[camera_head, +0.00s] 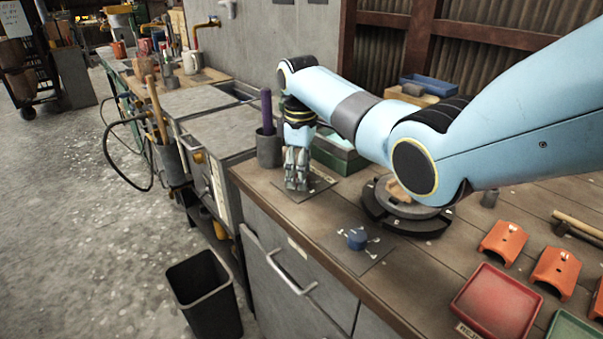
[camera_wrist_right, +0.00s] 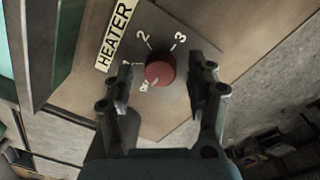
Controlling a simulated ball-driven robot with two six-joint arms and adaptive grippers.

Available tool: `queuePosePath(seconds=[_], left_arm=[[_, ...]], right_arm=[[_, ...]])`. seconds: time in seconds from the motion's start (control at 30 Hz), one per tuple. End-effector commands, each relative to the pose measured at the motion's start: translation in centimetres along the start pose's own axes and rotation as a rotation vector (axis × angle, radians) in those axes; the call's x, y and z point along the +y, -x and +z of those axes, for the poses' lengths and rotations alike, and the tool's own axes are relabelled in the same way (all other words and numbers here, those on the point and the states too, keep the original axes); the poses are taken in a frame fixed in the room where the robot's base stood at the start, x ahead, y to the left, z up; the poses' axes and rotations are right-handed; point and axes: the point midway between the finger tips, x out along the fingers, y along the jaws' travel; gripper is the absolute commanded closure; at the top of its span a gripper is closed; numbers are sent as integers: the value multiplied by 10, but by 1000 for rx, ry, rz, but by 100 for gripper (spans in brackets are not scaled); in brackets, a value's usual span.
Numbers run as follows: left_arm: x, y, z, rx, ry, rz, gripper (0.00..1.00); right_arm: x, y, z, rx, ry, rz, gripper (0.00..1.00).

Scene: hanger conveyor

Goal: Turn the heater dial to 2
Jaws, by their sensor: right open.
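The heater dial (camera_wrist_right: 160,72) is a round red knob on a flat plate (camera_wrist_right: 180,22) with a "HEATER" label (camera_wrist_right: 114,36) in the right wrist view. White marks 1, 2 and 3 run around the knob, with another unclear mark at its lower left. Which mark the dial points to cannot be told. My right gripper (camera_wrist_right: 164,80) is open, with one finger on each side of the knob and visible gaps. In the head view my right gripper (camera_head: 297,172) points down over the heater plate (camera_head: 322,184) and hides the dial. My left gripper is not in view.
A blue knob (camera_head: 357,239) on a second plate sits nearer on the bench. A dark cup (camera_head: 269,150) with a purple-handled tool and a green box (camera_head: 340,155) stand close to my right gripper. A round dark fixture (camera_head: 408,218) lies under my right arm.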

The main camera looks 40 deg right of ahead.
Motion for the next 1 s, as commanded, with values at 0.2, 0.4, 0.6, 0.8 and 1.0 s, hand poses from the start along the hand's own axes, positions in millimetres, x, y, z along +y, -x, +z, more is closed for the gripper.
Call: queuePosePath(seconds=[0.2, 0.4, 0.6, 0.8, 1.0], left_arm=[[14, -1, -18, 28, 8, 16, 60], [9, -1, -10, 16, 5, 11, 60], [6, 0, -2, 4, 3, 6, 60], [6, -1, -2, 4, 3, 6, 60], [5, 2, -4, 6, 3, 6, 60]], right_arm=[[0, -7, 0, 1, 1, 1, 44], [0, -6, 0, 0, 0, 0, 50], [0, -6, 0, 0, 0, 0, 76], [0, -6, 0, 0, 0, 0, 99], [0, -6, 0, -1, -16, -1, 99]])
